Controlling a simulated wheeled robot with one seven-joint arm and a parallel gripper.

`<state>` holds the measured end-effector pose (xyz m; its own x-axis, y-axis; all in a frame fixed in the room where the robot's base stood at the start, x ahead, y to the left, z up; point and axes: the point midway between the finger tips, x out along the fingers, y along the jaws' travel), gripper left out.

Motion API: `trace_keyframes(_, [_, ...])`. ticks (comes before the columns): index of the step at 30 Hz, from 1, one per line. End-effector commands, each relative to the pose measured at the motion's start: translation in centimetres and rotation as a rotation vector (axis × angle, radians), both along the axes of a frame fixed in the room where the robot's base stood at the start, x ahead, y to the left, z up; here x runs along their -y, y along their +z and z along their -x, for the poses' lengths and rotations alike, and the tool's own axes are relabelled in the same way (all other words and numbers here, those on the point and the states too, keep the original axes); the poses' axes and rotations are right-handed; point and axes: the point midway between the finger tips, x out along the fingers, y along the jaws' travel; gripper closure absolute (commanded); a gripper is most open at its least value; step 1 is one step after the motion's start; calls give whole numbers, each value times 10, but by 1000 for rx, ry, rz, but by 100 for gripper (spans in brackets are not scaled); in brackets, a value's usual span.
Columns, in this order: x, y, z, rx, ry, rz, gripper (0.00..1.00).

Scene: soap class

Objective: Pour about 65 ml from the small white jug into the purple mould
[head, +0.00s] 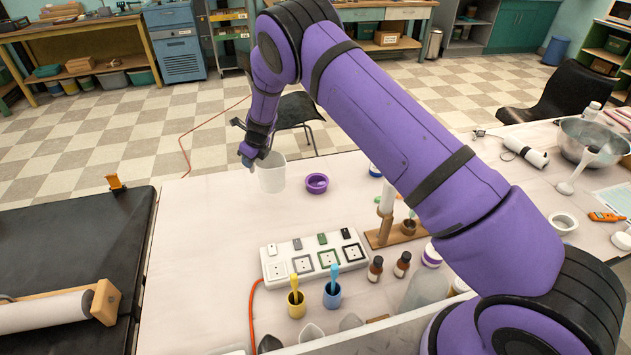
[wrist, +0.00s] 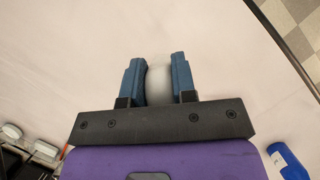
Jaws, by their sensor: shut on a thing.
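The small white jug (head: 272,174) is upright at the far part of the white table in the head view. My gripper (head: 248,160) is at its left side, shut on it. In the wrist view the blue fingers of my gripper (wrist: 160,80) have a white part of the jug (wrist: 159,72) between them. The jug's contents do not show. I cannot tell whether its base touches the table. The purple mould (head: 316,183) is a small round ring-like dish on the table, a short way right of the jug and apart from it.
A white power strip (head: 314,262) with several sockets lies nearer. A yellow cup (head: 296,305), a blue cup (head: 332,295) and brown bottles (head: 376,268) stand in front of it. A wooden stand (head: 392,236) is right of the mould. The table left of the jug is clear.

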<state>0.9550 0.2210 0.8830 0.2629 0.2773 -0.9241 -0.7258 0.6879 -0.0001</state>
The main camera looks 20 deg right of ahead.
Motion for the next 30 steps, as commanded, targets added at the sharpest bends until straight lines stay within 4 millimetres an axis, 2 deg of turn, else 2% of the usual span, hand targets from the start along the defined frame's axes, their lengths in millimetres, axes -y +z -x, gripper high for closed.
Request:
trace_keyframes(16, [22,-37,-22,1,361,1,100])
trace_keyframes(30, [25,-42,-25,2,421,1,100])
